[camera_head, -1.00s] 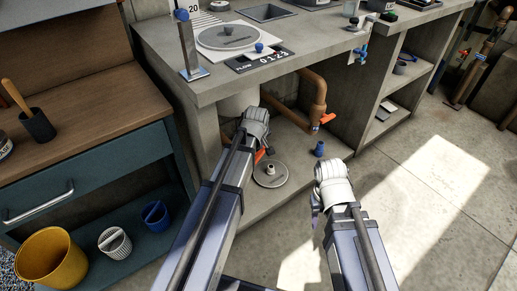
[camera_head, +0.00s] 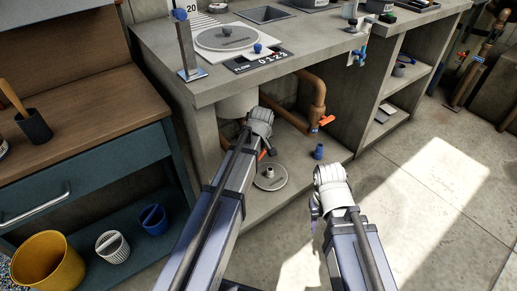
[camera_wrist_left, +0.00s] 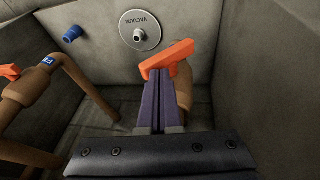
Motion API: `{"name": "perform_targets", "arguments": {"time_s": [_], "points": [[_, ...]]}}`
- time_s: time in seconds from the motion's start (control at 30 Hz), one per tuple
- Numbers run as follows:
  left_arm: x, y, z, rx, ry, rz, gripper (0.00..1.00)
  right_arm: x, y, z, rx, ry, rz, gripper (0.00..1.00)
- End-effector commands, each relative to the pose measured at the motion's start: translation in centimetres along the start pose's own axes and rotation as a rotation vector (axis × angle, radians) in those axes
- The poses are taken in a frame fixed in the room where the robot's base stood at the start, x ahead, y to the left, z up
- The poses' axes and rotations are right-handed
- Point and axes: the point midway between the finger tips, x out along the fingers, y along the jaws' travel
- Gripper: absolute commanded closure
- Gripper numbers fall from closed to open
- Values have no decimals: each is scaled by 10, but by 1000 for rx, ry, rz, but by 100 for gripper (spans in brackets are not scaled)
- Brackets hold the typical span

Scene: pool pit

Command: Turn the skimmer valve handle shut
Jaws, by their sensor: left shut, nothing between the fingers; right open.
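An orange valve handle (camera_wrist_left: 168,59) on a brown pipe is right at the fingertips of my left gripper (camera_wrist_left: 157,78) in the left wrist view. The purple fingers are shut with nothing between them. The tips overlap the handle's lower edge, but I cannot tell if they touch. No label shows on this valve. In the head view a bit of the handle (camera_head: 262,155) shows beside my left gripper (camera_head: 270,150), under the counter; the arm hides the rest. My right gripper (camera_head: 315,212) is open and empty, in front of the counter opening, away from the handle.
A second orange-handled valve (camera_head: 327,120) sits on a brown pipe to the right. A round VACUUM plate (camera_head: 270,177) and a blue fitting (camera_head: 318,152) are close by. Concrete walls enclose the space under the counter (camera_head: 215,93). The floor at right is clear.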

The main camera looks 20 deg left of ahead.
Motion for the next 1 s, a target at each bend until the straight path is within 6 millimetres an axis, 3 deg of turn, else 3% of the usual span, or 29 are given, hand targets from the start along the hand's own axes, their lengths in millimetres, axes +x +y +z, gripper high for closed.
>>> {"name": "perform_targets", "arguments": {"time_s": [0.57,1.0], "points": [[10,22,0,94,-25,-293,100,2,0,0,0,0,0,50],[19,31,3,96,-26,-304,100,10,-1,-1,-2,1,-1,50]]}}
